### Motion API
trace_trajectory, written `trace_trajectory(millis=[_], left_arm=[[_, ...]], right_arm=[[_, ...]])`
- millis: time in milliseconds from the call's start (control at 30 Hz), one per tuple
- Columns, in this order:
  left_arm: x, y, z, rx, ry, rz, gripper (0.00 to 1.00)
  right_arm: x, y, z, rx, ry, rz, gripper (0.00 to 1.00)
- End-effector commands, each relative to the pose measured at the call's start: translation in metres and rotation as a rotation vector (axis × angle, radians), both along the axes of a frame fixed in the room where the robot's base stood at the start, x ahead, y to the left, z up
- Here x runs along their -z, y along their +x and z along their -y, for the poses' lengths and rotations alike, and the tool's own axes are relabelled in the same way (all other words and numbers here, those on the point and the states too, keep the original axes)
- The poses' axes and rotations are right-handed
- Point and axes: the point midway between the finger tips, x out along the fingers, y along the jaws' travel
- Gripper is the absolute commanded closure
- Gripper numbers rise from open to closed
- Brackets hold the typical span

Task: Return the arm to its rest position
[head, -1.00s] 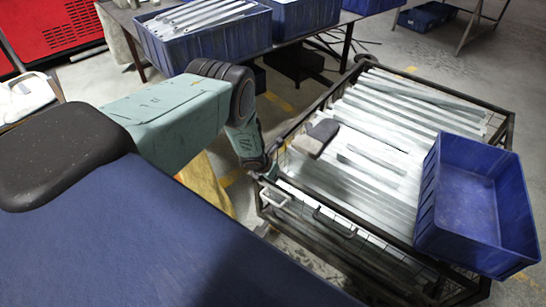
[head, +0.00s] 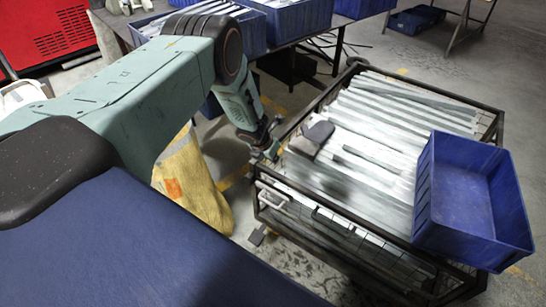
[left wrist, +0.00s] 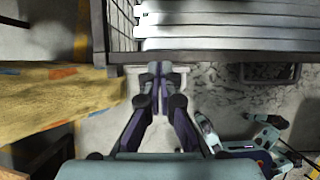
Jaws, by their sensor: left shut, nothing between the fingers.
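My left arm reaches in from the left in the head view, and its gripper (head: 268,150) hangs at the near left corner of the wire cage. In the left wrist view the left gripper (left wrist: 158,68) has its two fingers together with nothing between them. Its fingertips show in front of a pale handle on the cage's side; I cannot tell whether they touch it. My right gripper does not show in either view.
The wire cage (head: 262,200) holds long galvanized brackets (head: 400,110), a grey glove-like item (head: 312,137) and an empty blue bin (head: 465,205). A yellow sack (head: 195,180) stands left of the cage. More blue bins (head: 300,18) stand on a table behind.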

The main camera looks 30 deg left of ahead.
Motion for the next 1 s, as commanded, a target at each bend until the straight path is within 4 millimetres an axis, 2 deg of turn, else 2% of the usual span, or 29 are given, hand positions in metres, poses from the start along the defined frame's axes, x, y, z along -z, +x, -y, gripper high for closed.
trace_trajectory(millis=[367, 533, 567, 667, 867, 1000], left_arm=[[-0.006, -0.001, 0.000, -0.005, -0.002, -0.001, 1.00], [-0.006, 0.001, 0.005, -0.137, -0.090, 0.003, 1.00], [-0.006, 0.001, 0.007, -0.197, -0.132, 0.004, 1.00], [0.004, -0.019, 0.027, -0.469, -0.327, -0.041, 1.00], [0.025, -0.084, 0.084, -1.115, -0.706, -0.213, 1.00], [0.032, -0.138, 0.121, -1.616, -0.895, -0.336, 1.00]], right_arm=[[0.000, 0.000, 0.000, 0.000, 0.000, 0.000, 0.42], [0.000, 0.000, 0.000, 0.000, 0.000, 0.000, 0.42], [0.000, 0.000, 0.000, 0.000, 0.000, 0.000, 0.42], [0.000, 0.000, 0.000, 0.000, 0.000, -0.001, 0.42], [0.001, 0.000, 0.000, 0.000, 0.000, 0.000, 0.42], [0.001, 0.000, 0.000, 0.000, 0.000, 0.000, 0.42]])
